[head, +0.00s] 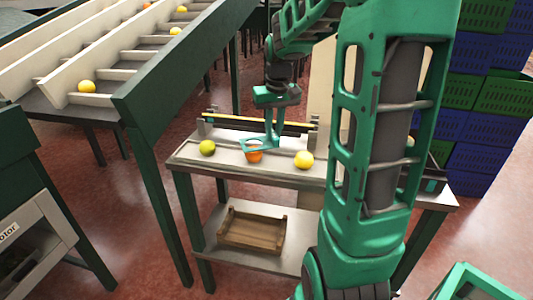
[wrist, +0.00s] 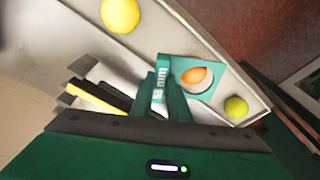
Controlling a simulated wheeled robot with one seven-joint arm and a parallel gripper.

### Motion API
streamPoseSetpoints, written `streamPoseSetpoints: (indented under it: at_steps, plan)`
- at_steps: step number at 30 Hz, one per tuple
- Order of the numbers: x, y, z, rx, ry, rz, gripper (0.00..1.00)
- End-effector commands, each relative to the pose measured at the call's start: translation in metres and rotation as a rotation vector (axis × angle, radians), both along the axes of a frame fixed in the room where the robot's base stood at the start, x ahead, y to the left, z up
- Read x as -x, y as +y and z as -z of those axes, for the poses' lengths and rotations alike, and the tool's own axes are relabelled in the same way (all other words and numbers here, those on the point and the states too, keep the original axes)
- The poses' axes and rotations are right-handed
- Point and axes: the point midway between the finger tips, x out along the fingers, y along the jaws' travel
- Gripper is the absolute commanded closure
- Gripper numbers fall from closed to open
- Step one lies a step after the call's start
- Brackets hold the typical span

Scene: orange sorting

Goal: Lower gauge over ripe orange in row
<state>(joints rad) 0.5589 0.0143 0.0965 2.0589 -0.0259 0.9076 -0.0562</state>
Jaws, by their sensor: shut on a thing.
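My gripper (head: 272,120) is shut on the handle of the teal gauge (head: 247,144), a flat plate with a round hole. In the wrist view my gripper (wrist: 167,98) holds the gauge (wrist: 211,67) by its marked tab. The ripe orange (head: 254,157) stands on the table in the middle of the row. In the wrist view the orange (wrist: 194,76) shows through the hole, off centre, with some pale table beside it. The plate is at or just above the orange's top; I cannot tell if it touches.
A yellow-topped rail (head: 240,121) runs behind the row. A wooden crate (head: 251,232) sits on the lower shelf.

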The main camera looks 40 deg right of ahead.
Motion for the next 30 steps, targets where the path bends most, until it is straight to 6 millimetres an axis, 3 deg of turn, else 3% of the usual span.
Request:
streamPoseSetpoints:
  at_steps: [30]
  plan:
    - [0.000,0.000,-0.033,0.000,0.000,0.001,1.00]
